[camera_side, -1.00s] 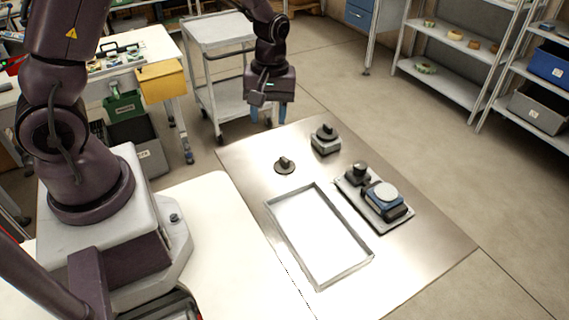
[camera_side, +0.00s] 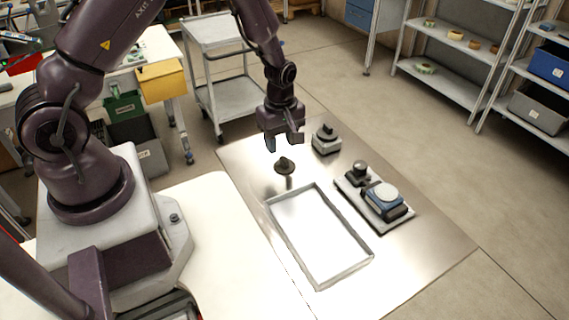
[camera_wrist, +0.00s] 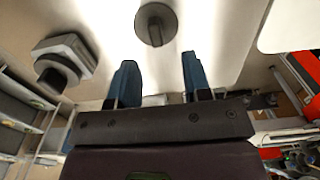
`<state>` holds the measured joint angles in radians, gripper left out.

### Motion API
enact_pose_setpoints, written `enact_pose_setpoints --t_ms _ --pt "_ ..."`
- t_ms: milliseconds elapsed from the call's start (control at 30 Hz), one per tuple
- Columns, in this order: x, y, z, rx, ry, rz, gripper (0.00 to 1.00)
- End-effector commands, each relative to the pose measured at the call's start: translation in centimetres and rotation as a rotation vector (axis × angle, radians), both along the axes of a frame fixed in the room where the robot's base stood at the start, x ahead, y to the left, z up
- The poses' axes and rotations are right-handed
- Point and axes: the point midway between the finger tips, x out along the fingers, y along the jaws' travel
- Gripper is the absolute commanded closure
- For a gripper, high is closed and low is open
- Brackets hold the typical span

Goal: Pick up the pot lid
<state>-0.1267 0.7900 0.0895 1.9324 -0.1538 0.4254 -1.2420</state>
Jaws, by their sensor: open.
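The pot lid (camera_side: 284,165) is a small dark round disc with a raised knob, lying on the metal work surface behind the tray in the side view. In the wrist view the pot lid (camera_wrist: 156,24) shows at the top centre, with its bar-like knob across it. My gripper (camera_side: 285,146) is open and empty, above the surface and close to the lid in the side view. In the wrist view its two blue fingers (camera_wrist: 157,76) stand apart, and the lid lies beyond their tips, between them in the picture. Nothing touches the lid.
A grey block with a dark knob (camera_side: 326,140) stands right of the lid. An empty shallow tray (camera_side: 268,208) lies in front. A blue device with a round pale top (camera_side: 385,197) and a dark knobbed piece (camera_side: 358,174) sit on a plate at right.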

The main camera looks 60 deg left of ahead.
Motion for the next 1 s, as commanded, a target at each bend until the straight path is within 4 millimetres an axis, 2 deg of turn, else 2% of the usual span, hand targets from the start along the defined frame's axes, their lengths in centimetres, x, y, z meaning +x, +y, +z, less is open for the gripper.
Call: enact_pose_setpoints --t_ms 300,600,633,667,800,833,1000 --pt "0.2 0.2 -4.4 -0.001 0.003 0.000 0.55" --pt "0.3 0.2 -5.0 0.000 0.000 -0.001 0.55" --pt "0.3 0.2 -4.9 0.000 0.000 -0.001 0.58" --pt "0.3 0.2 -4.9 0.000 0.000 -0.001 0.65" --pt "0.3 0.2 -4.9 0.000 0.000 -0.001 0.97" --pt "0.3 0.2 -4.9 0.000 0.000 -0.001 1.00" --pt "0.3 0.2 -4.9 0.000 0.000 -0.001 1.00"
